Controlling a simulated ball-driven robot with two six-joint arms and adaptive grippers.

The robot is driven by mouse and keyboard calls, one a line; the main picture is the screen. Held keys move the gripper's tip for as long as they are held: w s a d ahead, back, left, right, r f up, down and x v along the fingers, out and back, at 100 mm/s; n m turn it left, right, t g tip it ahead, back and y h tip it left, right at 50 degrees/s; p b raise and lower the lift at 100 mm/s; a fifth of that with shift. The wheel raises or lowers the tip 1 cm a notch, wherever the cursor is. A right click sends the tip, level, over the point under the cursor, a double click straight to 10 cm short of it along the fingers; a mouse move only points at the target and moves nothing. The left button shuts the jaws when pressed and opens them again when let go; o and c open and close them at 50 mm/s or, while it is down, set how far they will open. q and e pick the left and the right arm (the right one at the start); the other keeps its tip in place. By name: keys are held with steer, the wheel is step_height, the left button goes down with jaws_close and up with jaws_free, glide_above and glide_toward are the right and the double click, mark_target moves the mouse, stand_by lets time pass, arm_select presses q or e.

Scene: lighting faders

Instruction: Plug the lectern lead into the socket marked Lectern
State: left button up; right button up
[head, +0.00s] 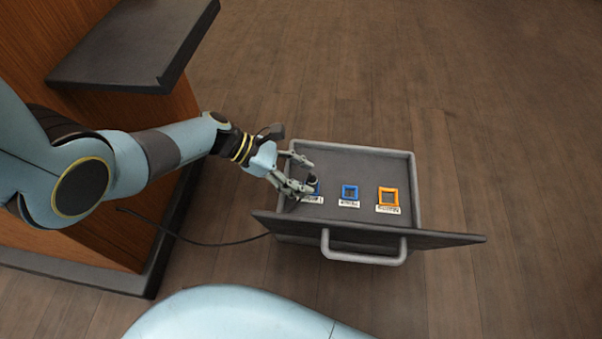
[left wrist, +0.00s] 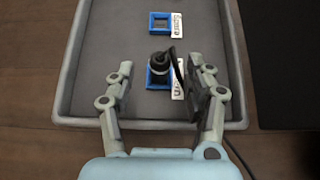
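A black plug (left wrist: 158,64) stands at the nearest blue-framed socket (left wrist: 155,82) in the left wrist view. It looks upright and in the frame, but I cannot tell how deep it sits. Its lead (left wrist: 172,58) bends off beside my right-hand finger. My left gripper (left wrist: 165,72) has its fingers apart, one on each side of the plug, with a gap visible at the left. In the head view my left gripper (head: 311,178) reaches over the leftmost socket (head: 317,189) and partly hides it. The socket's label (head: 312,200) is partly hidden and unreadable. My right gripper is not in view.
The sockets sit in an open grey drawer (head: 411,175) with a front handle (head: 364,259). A middle blue socket (head: 349,192) and an orange socket (head: 389,197) look empty. A cable (head: 195,242) runs from the wooden lectern (head: 60,220) to the drawer. Floor at right is clear.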

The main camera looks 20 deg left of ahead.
arm_select(q)
steer(key=shift+r, duration=0.15)
step_height(320, 180, up, 10)
stand_by(0.6)
